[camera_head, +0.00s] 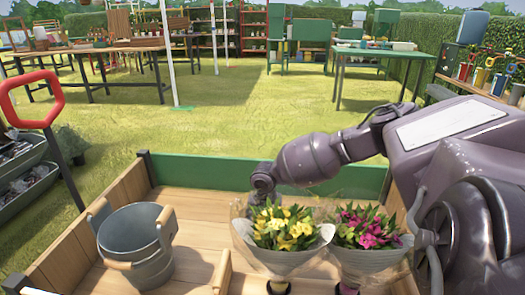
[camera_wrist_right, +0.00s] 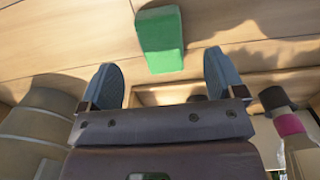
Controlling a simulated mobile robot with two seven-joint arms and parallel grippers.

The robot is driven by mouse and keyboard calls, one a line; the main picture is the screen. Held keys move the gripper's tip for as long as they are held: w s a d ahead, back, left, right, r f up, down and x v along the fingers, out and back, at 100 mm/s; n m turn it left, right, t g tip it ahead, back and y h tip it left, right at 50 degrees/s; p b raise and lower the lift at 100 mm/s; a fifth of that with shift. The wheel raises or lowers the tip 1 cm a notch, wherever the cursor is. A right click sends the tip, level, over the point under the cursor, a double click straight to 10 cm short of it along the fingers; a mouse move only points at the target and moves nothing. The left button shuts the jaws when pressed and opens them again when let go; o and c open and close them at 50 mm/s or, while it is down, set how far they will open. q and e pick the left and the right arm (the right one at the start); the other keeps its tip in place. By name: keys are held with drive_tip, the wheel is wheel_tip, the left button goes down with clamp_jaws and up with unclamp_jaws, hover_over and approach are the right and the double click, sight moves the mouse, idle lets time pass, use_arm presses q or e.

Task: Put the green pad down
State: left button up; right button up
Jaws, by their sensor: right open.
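The green pad (camera_wrist_right: 160,38) is a small block that appears to lie on wooden boards in the right wrist view. It is beyond my right gripper (camera_wrist_right: 163,88), in line with the space between the fingers. The two dark fingers are wide apart with nothing between them, and the pad touches neither. In the head view my right arm reaches in from the right into the wooden cart, and its hand is hidden behind the yellow bouquet. The pad does not show in the head view. My left gripper is not in view.
A yellow bouquet (camera_head: 285,232) and a pink bouquet (camera_head: 367,230) stand close to my right arm. A metal bucket (camera_head: 135,243) stands at the cart's left. The cart's green end board (camera_head: 210,172) is beyond. A red-handled tool (camera_head: 32,100) stands outside at left.

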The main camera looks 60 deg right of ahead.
wheel_tip(320, 180, down, 2)
drive_tip(key=shift+f+b, duration=0.25)
drive_tip(key=shift+b, duration=0.05)
wheel_tip(320, 180, down, 4)
drive_tip(key=shift+s+f+b, duration=0.1)
drive_tip(key=shift+b, duration=0.95)
drive_tip(key=shift+f, duration=0.4)
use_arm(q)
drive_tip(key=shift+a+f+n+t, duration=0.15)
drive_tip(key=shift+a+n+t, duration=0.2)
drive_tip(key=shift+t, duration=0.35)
use_arm(e)
drive_tip(key=shift+r, duration=0.1)
drive_tip(key=c, duration=1.1)
